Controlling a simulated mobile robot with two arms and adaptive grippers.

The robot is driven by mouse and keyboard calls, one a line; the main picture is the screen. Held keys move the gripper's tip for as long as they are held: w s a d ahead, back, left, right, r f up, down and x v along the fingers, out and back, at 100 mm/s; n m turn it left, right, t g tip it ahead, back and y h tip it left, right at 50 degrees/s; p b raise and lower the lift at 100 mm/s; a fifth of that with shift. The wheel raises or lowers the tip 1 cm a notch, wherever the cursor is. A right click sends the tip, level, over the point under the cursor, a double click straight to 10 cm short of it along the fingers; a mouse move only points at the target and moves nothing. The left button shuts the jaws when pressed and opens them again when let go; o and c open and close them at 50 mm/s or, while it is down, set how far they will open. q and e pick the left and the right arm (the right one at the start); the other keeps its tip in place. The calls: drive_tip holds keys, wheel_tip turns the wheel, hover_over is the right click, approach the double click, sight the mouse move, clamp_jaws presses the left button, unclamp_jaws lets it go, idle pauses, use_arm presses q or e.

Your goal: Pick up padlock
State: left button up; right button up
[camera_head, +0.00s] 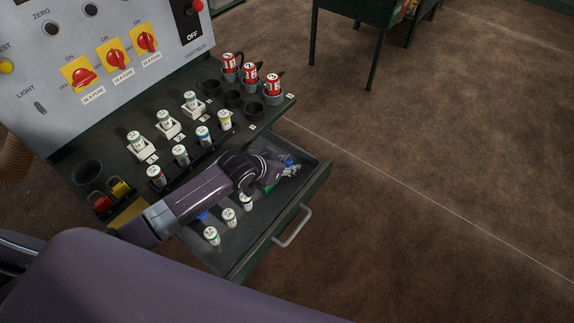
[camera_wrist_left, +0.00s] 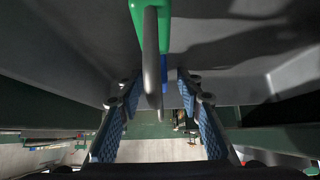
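A green padlock (camera_wrist_left: 150,22) with a grey shackle shows at the top middle of the left wrist view. Its shackle reaches down between the two blue-padded fingers of my left gripper (camera_wrist_left: 158,95). The fingers stand apart with gaps on both sides of the shackle. The rest is hidden by my arm. A blue thing lies close behind the green body. My right gripper is not in view.
Several white-labelled fuses (camera_head: 229,217) stand in the drawer near my forearm, with a blue item (camera_head: 202,215) partly hidden. Red-labelled cylinders (camera_head: 250,75) stand above the drawer.

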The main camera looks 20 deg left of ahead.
use_arm(q)
clamp_jaws()
drive_tip(key=shift+r, duration=0.15)
